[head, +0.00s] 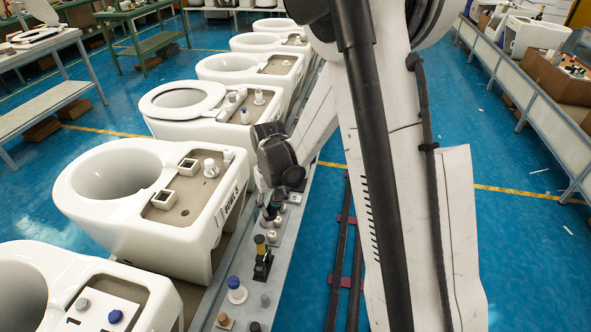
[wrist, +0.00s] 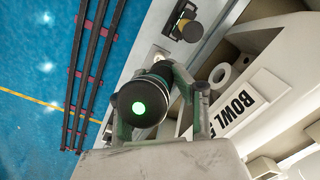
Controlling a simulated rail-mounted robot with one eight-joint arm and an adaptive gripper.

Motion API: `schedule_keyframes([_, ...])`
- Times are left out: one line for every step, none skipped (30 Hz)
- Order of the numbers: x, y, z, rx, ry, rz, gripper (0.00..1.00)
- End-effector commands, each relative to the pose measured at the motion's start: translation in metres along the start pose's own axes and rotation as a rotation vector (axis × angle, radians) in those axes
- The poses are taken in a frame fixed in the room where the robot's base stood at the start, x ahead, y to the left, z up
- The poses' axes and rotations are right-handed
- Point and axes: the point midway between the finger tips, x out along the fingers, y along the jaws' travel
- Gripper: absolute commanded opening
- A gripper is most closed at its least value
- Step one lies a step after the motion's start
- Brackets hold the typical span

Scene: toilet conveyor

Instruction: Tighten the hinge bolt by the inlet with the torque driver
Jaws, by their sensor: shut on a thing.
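My gripper (head: 271,208) is low over the grey ledge on the right side of the toilet row. In the wrist view its green-edged fingers (wrist: 168,88) are shut around a dark, round-ended tool (wrist: 140,106) with a lit green spot, seen end-on; it looks like the torque driver. Its tip is hidden. The nearby bowl (head: 112,214) carries a "BOWL" label (wrist: 245,101) and has square openings (head: 163,199) and a white post (head: 211,168) on its deck. I cannot tell which fitting is the hinge bolt by the inlet.
A black-and-yellow tool (head: 262,258) stands on the ledge, with a blue-capped white fitting (head: 236,290) and several small parts nearby. A seated toilet (head: 190,108) is behind. Rails (head: 338,275) run along the blue floor, right of the ledge.

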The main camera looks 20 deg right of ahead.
Motion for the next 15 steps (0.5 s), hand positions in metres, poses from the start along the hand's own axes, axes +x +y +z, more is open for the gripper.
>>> schedule_keyframes([-0.004, 0.0, 0.0, 0.0, 0.0, 0.0, 0.0])
schedule_keyframes([-0.005, 0.0, 0.0, 0.0, 0.0, 0.0, 0.0])
schedule_keyframes([-0.007, 0.0, 0.0, 0.0, 0.0, 0.0, 0.0])
schedule_keyframes([-0.009, 0.0, 0.0, 0.0, 0.0, 0.0, 0.0])
schedule_keyframes([-0.011, 0.0, 0.0, 0.0, 0.0, 0.0, 0.0])
schedule_keyframes([-0.012, 0.0, 0.0, 0.0, 0.0, 0.0, 0.0])
schedule_keyframes([-0.014, 0.0, 0.0, 0.0, 0.0, 0.0, 0.0])
schedule_keyframes([-0.015, 0.0, 0.0, 0.0, 0.0, 0.0, 0.0])
schedule_keyframes([-0.017, 0.0, 0.0, 0.0, 0.0, 0.0, 0.0])
schedule_keyframes([-0.018, -0.001, 0.0, 0.0, 0.0, 0.0, 0.0])
schedule_keyframes([-0.02, -0.001, 0.0, 0.0, 0.0, 0.0, 0.0])
schedule_keyframes([-0.022, -0.001, 0.001, 0.0, 0.0, 0.0, 0.0])
schedule_keyframes([-0.023, -0.001, 0.001, 0.0, 0.0, 0.0, 0.0])
schedule_keyframes([-0.025, -0.001, 0.001, 0.0, 0.0, 0.0, 0.0])
schedule_keyframes([-0.027, -0.001, 0.001, 0.0, 0.0, 0.0, 0.0])
